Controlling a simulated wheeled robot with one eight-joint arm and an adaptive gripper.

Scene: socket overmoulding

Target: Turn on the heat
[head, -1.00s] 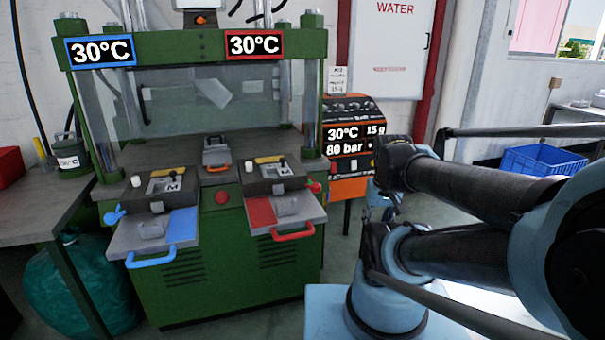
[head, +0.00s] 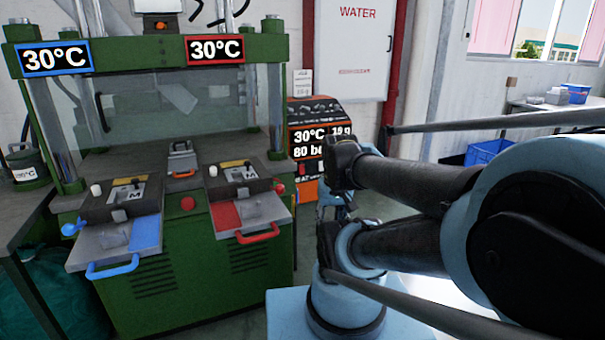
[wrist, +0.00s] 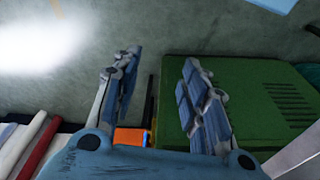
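The green moulding press (head: 199,284) stands at left in the head view. Its blue-framed display (head: 56,58) and red-framed display (head: 215,49) both read 30°C. A blue handle (head: 112,270) and a red handle (head: 257,233) are on its front trays. A red button (head: 188,203) sits between the trays. An orange unit (head: 307,190) beside the press shows 30°C and 80 bar, partly hidden by my arm. My gripper (wrist: 155,75) is open and empty in the wrist view, fingers spread, with the green press (wrist: 240,100) beyond its right finger. I cannot make out the gripper in the head view.
A grey table (head: 22,215) with a labelled pot (head: 24,168) stands at far left. A white WATER cabinet (head: 355,50) hangs on the back wall. A blue crate (head: 488,152) lies at right behind my arm. Grey floor (head: 395,205) shows beyond my arm.

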